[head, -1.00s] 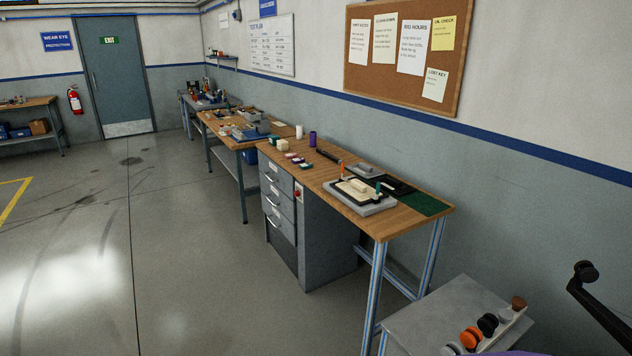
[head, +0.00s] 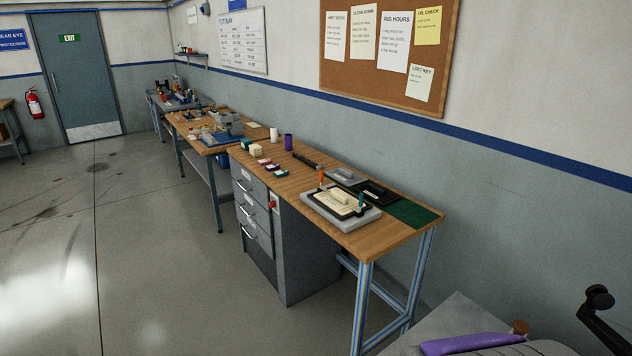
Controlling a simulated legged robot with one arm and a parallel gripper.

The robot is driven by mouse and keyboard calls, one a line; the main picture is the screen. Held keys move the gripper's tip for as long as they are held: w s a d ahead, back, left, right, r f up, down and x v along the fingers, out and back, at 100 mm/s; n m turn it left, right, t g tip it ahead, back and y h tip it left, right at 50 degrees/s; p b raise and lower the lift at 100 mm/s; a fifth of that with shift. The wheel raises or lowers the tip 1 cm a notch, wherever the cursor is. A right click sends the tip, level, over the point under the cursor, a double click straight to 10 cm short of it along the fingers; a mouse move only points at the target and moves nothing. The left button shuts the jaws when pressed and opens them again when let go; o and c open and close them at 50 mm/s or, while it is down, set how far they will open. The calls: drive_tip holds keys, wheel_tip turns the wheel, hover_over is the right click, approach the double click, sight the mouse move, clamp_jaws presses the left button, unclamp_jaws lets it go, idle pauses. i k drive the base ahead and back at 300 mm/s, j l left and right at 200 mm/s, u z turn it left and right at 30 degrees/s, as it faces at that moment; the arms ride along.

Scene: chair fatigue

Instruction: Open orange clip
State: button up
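A small upright orange piece (head: 321,177), which looks like the orange clip, stands at the far left corner of a grey fixture (head: 366,222) on the near workbench. A teal upright piece (head: 361,199) stands at the fixture's right side. A pale cream block (head: 338,199) lies in the black frame between them. The orange piece is too small to tell whether it is open or shut. My gripper is not in view.
The wooden workbench (head: 275,187) runs along the wall, with a green mat (head: 413,214) at its near end. A grey surface (head: 445,318), a purple object (head: 470,343) and a black crank-like part (head: 600,298) are at lower right. Open floor (head: 150,250) lies left.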

sight(321, 171)
drive_tip(key=i+j, duration=0.1)
drive_tip(key=j, duration=0.3)
drive_tip(key=i+j+z, duration=0.15)
drive_tip(key=j, duration=0.3)
drive_tip(key=i+j, duration=0.1)
drive_tip(key=j, duration=0.35)
drive_tip(key=i+j+z, duration=0.1)
drive_tip(key=j, duration=0.3)
drive_tip(key=i+j+z, duration=0.2)
drive_tip(key=i+j, duration=0.15)
drive_tip(key=i, duration=0.3)
drive_tip(key=i+j+z, duration=0.25)
drive_tip(key=i+j, duration=0.2)
drive_tip(key=i, duration=0.15)
drive_tip(key=i+l, duration=0.2)
drive_tip(key=i, duration=0.15)
drive_tip(key=i+l+z, duration=0.1)
drive_tip(key=i+l, duration=0.15)
drive_tip(key=i, duration=0.15)
